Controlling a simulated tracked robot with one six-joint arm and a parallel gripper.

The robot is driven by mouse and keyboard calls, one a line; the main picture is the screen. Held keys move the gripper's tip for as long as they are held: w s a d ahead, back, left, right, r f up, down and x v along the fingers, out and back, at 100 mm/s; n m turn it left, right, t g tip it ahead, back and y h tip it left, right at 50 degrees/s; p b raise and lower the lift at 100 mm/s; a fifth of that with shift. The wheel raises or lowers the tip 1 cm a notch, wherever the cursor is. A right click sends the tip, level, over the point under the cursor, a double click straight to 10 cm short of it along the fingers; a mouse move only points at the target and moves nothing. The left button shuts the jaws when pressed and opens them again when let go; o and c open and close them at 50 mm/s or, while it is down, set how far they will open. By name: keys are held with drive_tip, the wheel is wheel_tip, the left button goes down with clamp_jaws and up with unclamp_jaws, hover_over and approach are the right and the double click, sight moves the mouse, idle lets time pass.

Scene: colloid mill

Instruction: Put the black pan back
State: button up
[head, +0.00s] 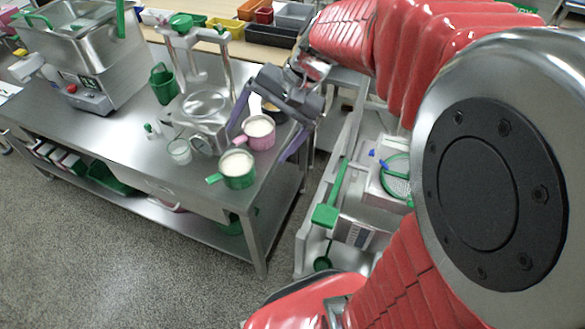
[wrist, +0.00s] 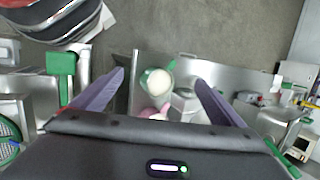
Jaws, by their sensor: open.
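A dark pan with brownish contents (head: 270,107) shows in the head view at the right end of the steel table, partly hidden behind my gripper. I take it to be the black pan; I cannot make it out in the wrist view. My gripper (head: 256,150) is open above the table's right end, with nothing seen held. A pink pan of white contents (head: 258,132) lies beneath it, and a green pan of white contents (head: 238,168) stands nearer the front edge. In the wrist view the green pan (wrist: 157,83) appears between the fingertips, with the pink pan (wrist: 152,113) below it.
A clear glass (head: 179,151) and a steel mill stand (head: 205,103) are left of the pans. A green jug (head: 163,84) is farther back. A low shelf unit with a green scoop (head: 326,215) stands right of the table, across a narrow gap. Grey floor is open in front.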

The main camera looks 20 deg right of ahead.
drive_tip(key=s+d+r+n+t+h, duration=0.1)
drive_tip(key=s+n+h, duration=0.4)
drive_tip(key=s, duration=0.8)
drive_tip(key=shift+d+r+n+t, duration=0.4)
drive_tip(key=shift+n+t, duration=0.9)
drive_tip(key=shift+n, duration=0.4)
